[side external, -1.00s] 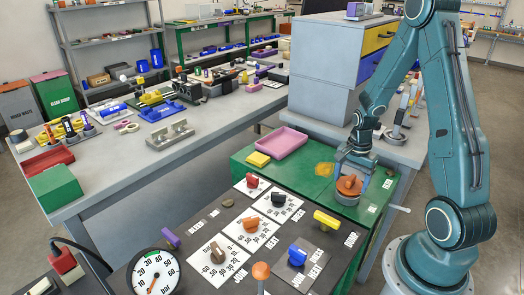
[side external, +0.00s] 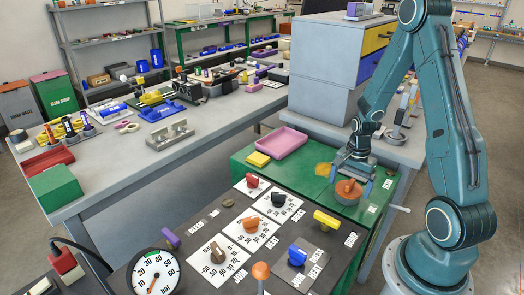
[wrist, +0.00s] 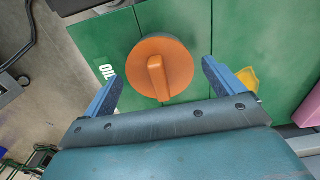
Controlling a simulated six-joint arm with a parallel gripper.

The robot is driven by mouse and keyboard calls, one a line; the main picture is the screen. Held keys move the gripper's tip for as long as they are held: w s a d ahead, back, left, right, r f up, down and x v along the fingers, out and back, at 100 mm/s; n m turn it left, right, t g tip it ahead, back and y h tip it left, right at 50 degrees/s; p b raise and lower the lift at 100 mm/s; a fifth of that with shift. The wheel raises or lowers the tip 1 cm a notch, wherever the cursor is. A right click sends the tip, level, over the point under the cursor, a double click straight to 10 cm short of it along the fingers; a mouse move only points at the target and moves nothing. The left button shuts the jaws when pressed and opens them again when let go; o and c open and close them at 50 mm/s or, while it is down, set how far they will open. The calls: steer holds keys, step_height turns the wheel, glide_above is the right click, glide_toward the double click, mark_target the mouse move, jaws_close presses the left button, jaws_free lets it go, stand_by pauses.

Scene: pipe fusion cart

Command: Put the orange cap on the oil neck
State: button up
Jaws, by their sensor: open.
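The orange cap (side external: 349,188), a round disc with a raised grip bar, is at the right part of the green bench top. In the wrist view the cap (wrist: 175,62) lies centrally between my fingers, beside a white OIL label (wrist: 106,73). My gripper (side external: 350,182) is just above the cap, pointing down, its fingers spread. In the wrist view my gripper (wrist: 163,85) is open, with visible gaps between both fingers and the cap. The oil neck is hidden, apparently under the cap; I cannot tell how far the cap sits on it.
A pink tray (side external: 282,133) and a yellow block (side external: 258,159) lie on the green bench (side external: 238,163) behind and left of the cap. A dark control panel with coloured knobs (side external: 249,224) is in front. A grey cabinet (side external: 318,60) stands behind my arm.

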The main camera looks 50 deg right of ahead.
mark_target(349, 183)
steer(key=shift+r, duration=0.15)
step_height(349, 183, up, 12)
stand_by(0.9)
steer(key=shift+r, duration=0.1)
stand_by(0.4)
steer(key=a+r+n+t+h, duration=0.1)
steer(key=a+r+n+t, duration=0.1)
steer(key=a+r+n, duration=0.75)
steer(key=s+a+r+n+t, duration=0.1)
steer(key=s+a+r+n, duration=0.2)
steer(key=a, duration=0.3)
steer(key=s+a+r+n+t+y, duration=0.1)
steer(key=s+a+r+n+t, duration=0.1)
steer(key=s+a+n, duration=0.3)
steer(key=shift+a+r+t, duration=0.3)
steer(key=shift+a+r, duration=0.4)
steer(key=shift+a, duration=0.05)
steer(key=shift+n, duration=0.25)
